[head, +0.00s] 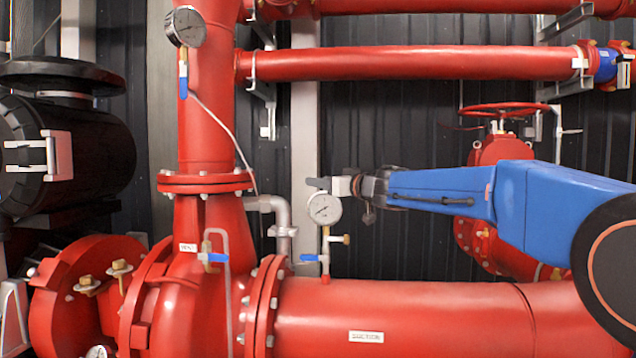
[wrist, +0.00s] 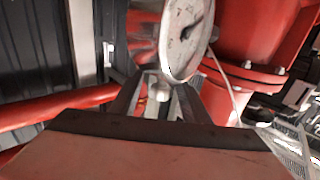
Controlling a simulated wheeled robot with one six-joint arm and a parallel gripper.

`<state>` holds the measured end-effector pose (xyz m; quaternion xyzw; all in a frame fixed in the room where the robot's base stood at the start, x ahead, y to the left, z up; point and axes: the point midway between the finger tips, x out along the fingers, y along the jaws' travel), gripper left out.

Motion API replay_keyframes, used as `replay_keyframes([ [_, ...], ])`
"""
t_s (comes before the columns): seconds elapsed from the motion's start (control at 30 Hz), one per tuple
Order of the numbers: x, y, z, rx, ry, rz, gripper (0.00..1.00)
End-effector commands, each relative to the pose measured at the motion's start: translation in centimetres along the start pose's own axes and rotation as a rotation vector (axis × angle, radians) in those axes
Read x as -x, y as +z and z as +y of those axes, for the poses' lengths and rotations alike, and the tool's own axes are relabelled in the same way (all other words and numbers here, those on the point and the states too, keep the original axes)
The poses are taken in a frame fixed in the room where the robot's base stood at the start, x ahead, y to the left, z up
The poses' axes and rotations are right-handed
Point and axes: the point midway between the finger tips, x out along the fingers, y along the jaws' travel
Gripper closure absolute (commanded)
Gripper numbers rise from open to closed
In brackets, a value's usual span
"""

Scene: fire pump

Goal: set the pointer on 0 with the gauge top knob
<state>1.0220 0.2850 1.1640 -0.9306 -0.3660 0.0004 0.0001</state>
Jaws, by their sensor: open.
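The round white-faced gauge (head: 324,208) stands on a thin brass stem above the large red suction pipe. My gripper (head: 322,185) reaches in from the right, at the top edge of this gauge. In the wrist view the gauge (wrist: 187,38) is seen at a steep angle, with a dark pointer mark on its face; the reading is not legible. A small pale knob (wrist: 160,90) shows between the spread fingers of my gripper (wrist: 160,95), beside the gauge rim. The fingers are open; I cannot tell whether either touches the knob.
A second gauge (head: 185,27) is on the vertical red pipe at upper left. A blue-handled valve (head: 314,258) is on the stem below the near gauge. The suction pipe (head: 420,312) runs underneath. A red handwheel (head: 505,109) stands behind my arm.

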Motion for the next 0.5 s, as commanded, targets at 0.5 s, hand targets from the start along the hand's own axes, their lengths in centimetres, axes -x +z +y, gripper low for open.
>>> replay_keyframes([
  [0.5,-2.2,-0.1,0.0,0.001,0.0,0.001,0.58],
])
